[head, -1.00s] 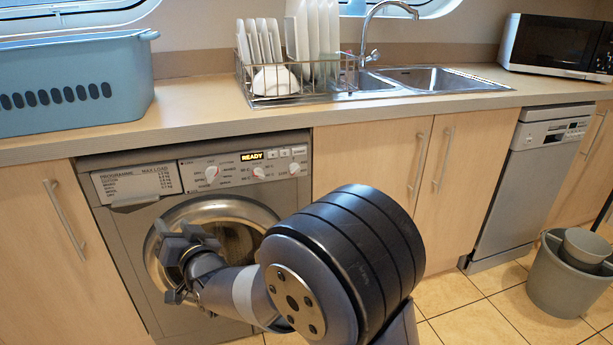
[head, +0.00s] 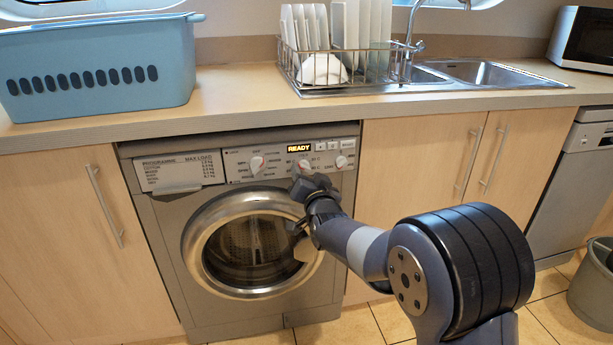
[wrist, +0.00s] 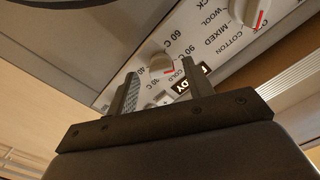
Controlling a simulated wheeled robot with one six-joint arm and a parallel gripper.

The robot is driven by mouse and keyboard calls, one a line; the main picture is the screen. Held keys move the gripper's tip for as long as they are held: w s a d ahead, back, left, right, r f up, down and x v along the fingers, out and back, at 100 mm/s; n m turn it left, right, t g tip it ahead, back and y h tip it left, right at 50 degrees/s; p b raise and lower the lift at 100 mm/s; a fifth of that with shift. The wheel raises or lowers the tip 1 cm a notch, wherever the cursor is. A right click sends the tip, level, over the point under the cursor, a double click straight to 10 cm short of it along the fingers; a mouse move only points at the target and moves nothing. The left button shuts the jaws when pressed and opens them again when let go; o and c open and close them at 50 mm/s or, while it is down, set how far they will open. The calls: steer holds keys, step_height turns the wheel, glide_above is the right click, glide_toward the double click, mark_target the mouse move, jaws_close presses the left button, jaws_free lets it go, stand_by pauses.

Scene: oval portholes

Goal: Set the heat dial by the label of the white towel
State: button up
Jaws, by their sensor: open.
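The heat dial (wrist: 161,62) is a pale round knob with a red mark, ringed by temperature labels and COLD; the mark appears to point towards COLD. In the head view the heat dial (head: 305,165) is the middle of three knobs on the washing machine panel, partly behind my gripper. My gripper (wrist: 160,84) is open, its two fingers just short of the dial with the dial between them in the picture; I cannot tell whether they touch it. In the head view my gripper (head: 308,187) is in front of the panel. No white towel or label shows.
The washing machine door (head: 250,245) is closed under the panel, whose display reads READY. The programme dial (head: 257,163) is left of the heat dial and another knob (head: 342,162) right. A blue basket (head: 100,68) and a dish rack (head: 335,80) stand on the counter above.

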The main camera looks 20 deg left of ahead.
steer(key=shift+w+a, duration=0.4)
steer(key=shift+w, duration=0.2)
steer(key=c, duration=1)
